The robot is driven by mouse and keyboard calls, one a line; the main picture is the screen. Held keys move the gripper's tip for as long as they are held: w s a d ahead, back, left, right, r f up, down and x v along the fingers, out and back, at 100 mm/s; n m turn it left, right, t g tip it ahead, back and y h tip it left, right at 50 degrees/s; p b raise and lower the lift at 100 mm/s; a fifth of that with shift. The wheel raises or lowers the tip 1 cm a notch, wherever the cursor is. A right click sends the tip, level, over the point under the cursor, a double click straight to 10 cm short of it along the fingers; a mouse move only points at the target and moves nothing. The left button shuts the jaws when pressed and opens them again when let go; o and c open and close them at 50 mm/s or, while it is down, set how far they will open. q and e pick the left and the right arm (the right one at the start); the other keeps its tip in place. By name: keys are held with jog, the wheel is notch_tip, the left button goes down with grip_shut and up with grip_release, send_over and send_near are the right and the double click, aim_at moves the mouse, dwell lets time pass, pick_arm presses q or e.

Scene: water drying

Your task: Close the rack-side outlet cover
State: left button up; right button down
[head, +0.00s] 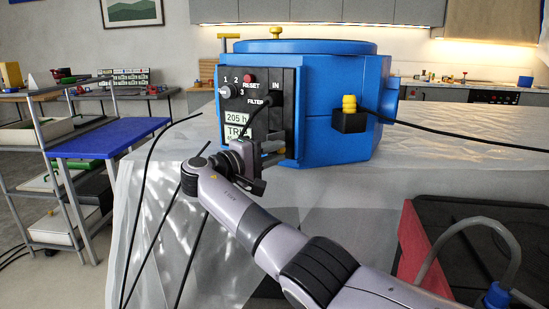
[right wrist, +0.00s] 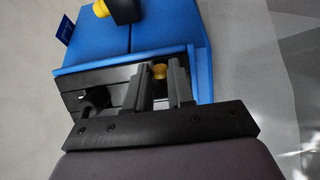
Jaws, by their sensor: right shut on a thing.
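A blue dehumidifier-like machine (head: 335,120) stands on the sheet-covered table. Its black front panel (head: 285,120) has a dial, a red reset button (head: 249,78) and a filter label. My right gripper (head: 272,152) is at the panel's lower part. In the right wrist view, its fingers (right wrist: 167,78) are close together around a small yellow knob (right wrist: 160,70), partly hidden between them. A black outlet block (head: 349,123) with a yellow knob sits on the machine's right face. I cannot tell which part is the rack-side outlet cover or how far it is open. My left gripper is out of view.
A black cable (head: 455,142) runs right from the machine; other cables hang down the table's front left. A rack with a blue shelf (head: 105,138) stands left. A red-edged black case (head: 412,240) with a grey hose is at lower right. The table's right part (head: 450,165) is mostly clear.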

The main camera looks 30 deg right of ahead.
dwell(0.5)
jog(key=c, duration=1)
grip_release()
jog(key=shift+d, duration=0.1)
jog(key=v, duration=0.7)
jog(key=shift+o, duration=0.2)
